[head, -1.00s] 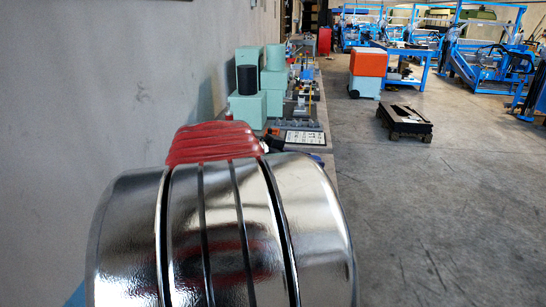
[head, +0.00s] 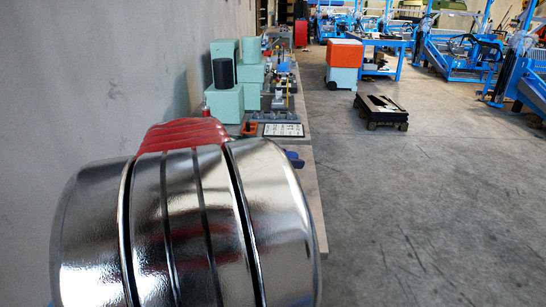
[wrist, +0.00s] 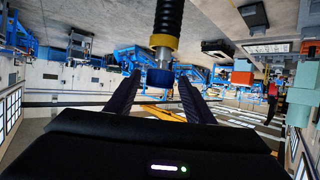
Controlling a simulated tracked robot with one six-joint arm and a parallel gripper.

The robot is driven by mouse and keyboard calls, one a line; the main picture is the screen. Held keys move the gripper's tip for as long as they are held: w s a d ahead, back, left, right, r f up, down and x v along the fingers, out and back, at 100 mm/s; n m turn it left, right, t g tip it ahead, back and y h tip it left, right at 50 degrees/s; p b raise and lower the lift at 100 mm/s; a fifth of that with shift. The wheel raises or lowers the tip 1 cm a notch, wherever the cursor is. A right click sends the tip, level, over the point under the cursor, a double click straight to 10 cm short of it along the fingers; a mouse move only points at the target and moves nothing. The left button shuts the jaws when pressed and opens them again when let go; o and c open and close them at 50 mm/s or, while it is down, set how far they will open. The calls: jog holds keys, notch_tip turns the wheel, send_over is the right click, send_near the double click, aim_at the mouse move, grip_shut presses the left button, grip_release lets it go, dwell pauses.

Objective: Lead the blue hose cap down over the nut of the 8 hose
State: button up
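In the wrist view, which looks upside down, a black ribbed hose (wrist: 169,16) comes in from the top edge. It has a yellow ring (wrist: 164,41) and a metallic nut (wrist: 162,55). The blue hose cap (wrist: 160,77) shows at the nut's end, in line with it. I cannot tell how far it covers the nut. The two dark fingers of my gripper (wrist: 159,84) stand on either side of the cap, with a narrow gap on each side. My gripper looks open. The head view shows neither gripper nor hose.
In the head view, a bench (head: 309,180) along the wall holds green blocks (head: 225,100), a black cylinder (head: 222,72), a framed sheet (head: 284,130) and a blue item (head: 294,158). An orange-topped cart (head: 344,66) and a low black pallet (head: 381,111) stand on open floor.

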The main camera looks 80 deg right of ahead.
jog(key=shift+o, duration=0.5)
jog(key=shift+w+a, duration=0.1)
jog(key=v, duration=1.3)
jog(key=shift+w+a, duration=0.15)
jog(key=shift+w, duration=0.05)
dwell(1.0)
